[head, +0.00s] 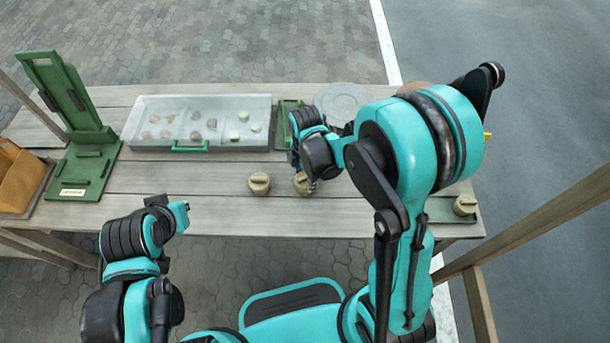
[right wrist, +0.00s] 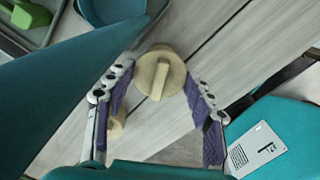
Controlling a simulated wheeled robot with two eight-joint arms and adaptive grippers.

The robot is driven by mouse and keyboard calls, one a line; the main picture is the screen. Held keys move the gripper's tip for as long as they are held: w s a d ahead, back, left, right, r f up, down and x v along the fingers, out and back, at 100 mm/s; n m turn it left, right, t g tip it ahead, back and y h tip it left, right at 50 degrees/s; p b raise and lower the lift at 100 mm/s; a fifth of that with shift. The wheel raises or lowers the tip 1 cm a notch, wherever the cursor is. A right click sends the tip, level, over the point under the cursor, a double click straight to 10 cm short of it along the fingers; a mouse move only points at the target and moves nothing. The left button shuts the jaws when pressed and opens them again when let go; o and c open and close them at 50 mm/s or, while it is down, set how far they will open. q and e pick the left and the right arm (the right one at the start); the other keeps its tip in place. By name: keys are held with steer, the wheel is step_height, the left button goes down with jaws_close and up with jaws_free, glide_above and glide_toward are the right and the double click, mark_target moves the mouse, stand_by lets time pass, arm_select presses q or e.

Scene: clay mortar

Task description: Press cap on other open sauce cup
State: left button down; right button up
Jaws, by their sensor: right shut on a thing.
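A tan sauce cup (head: 302,184) stands on the table under my right gripper (head: 309,178). In the right wrist view a round tan cap with a raised bar (right wrist: 160,72) lies between the fingertips, and the gripper is shut on it. The cup below the cap is mostly hidden. A second tan cup (head: 259,183) with a ridged top stands just to the left, partly behind a finger in the right wrist view (right wrist: 116,125). A third cup (head: 464,205) stands at the right end. My left gripper (head: 181,214) is over the front left edge, its jaws unclear.
A clear tray (head: 200,103) with several pieces stands at the back. A green stand (head: 89,150) and a tan box (head: 20,178) are at the left. A clear round dish (head: 342,97) is behind my right arm. The front middle boards are clear.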

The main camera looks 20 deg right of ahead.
steer(key=shift+f+b, duration=0.45)
steer(key=shift+b, duration=0.2)
stand_by(1.1)
steer(key=o, duration=1.3)
steer(key=shift+r, duration=0.15)
steer(key=shift+r+p, duration=2.25)
steer(key=shift+r, duration=0.65)
jaws_close()
